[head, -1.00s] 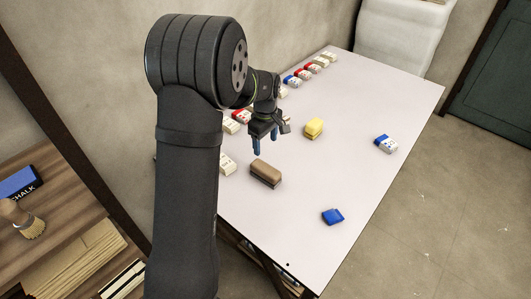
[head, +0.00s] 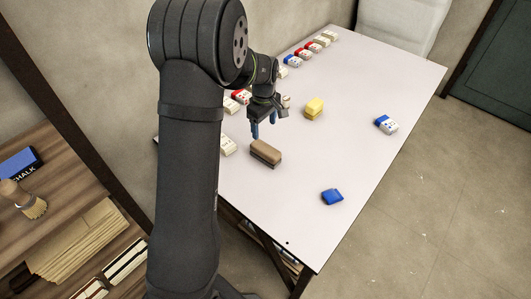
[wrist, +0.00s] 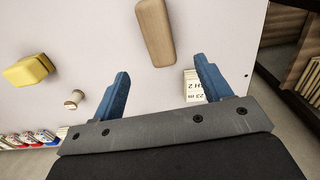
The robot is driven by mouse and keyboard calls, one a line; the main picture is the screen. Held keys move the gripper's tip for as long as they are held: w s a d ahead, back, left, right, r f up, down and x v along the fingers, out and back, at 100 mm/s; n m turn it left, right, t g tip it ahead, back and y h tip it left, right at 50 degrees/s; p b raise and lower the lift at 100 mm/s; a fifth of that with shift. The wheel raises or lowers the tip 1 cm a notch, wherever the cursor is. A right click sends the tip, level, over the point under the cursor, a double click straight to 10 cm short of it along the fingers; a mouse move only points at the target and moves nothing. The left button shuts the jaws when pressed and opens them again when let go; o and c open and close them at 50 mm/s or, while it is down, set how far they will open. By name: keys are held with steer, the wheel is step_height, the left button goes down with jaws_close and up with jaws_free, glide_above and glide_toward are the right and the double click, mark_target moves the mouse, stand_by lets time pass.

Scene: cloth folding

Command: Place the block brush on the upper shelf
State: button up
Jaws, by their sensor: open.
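The block brush (head: 265,147) has a brown wooden block over a dark underside and lies on the grey-white table at its near left part. My gripper (head: 263,128) is open and empty just above and behind it in the head view. In the wrist view the wooden top of the brush (wrist: 155,32) shows beyond the two blue fingertips (wrist: 161,68), between their lines and apart from them.
The shelf bears a blue chalk box (head: 20,164), a round brush (head: 28,202) and slats. On the table (head: 350,90) are a yellow block (head: 314,108), a blue item (head: 332,197), a blue-and-white eraser (head: 386,124) and a row of small boxes. The table's right side is mostly clear.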

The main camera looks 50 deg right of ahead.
mark_target(268, 149)
step_height(268, 149, down, 8)
steer(key=shift+f, duration=0.25)
steer(key=shift+s+d+f, duration=0.1)
steer(key=shift+f, duration=1.25)
steer(key=shift+s+d+f, duration=0.1)
steer(key=shift+f, duration=1.2)
steer(key=c, duration=1.2)
steer(key=shift+r, duration=0.55)
steer(key=r, duration=0.2)
steer(key=s+r, duration=0.1)
steer(key=shift+r, duration=0.35)
steer(key=s+r, duration=0.6)
steer(key=s, duration=0.4)
steer(key=shift+s+a+r, duration=0.15)
steer(key=shift+s+a, duration=0.15)
